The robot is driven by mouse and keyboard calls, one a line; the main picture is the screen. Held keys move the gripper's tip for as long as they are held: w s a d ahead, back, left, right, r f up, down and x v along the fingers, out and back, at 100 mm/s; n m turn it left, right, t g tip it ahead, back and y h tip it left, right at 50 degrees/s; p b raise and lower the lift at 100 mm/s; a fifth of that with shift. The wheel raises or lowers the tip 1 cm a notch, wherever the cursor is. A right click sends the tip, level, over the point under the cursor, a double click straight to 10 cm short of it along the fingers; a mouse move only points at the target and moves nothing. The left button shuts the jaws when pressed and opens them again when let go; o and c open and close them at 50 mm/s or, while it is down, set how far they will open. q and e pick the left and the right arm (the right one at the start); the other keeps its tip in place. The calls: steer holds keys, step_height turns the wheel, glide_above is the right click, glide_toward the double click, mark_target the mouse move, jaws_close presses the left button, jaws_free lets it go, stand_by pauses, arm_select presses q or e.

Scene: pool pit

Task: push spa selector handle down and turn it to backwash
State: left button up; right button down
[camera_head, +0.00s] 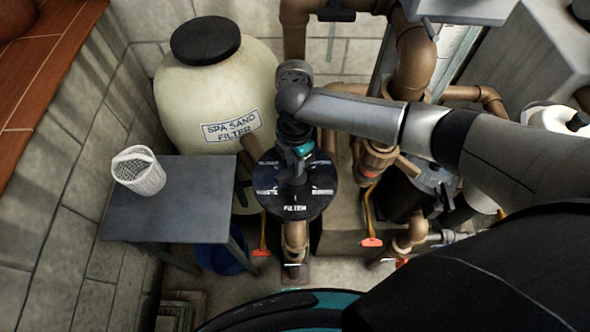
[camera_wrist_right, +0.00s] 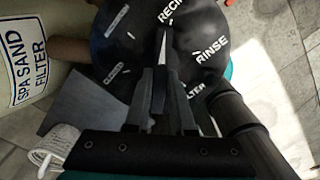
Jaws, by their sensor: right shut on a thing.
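The spa selector valve is a round black disc (camera_head: 268,200) with white position words, and FILTER reads at its near edge. In the right wrist view the disc (camera_wrist_right: 202,28) shows RINSE, FILTER and part of a word starting RECI; the words at left are too blurred to read. My right gripper (camera_head: 293,172) reaches down over the disc's middle. In the wrist view its two fingers (camera_wrist_right: 165,85) are close together, shut on the selector handle (camera_wrist_right: 161,42). Most of the handle is hidden by the fingers, so its exact direction is unclear. My left gripper is not in view.
A cream spa sand filter tank (camera_head: 200,95) stands behind left. A grey table (camera_head: 170,215) with a white basket (camera_head: 138,172) is at left. Brown pipes (camera_head: 415,65) and valves with orange handles (camera_head: 372,242) crowd the right. A stone wall (camera_head: 80,205) bounds the left.

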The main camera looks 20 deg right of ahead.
steer(key=n, duration=1)
steer(key=shift+s+f+b, duration=0.1)
steer(key=shift+b, duration=0.2)
steer(key=c, duration=0.6)
jaws_free()
steer(key=shift+c, duration=0.2)
steer(key=shift+r, duration=0.2)
step_height(320, 180, up, 7)
steer(key=p, duration=0.7)
steer(key=shift+f, duration=0.1)
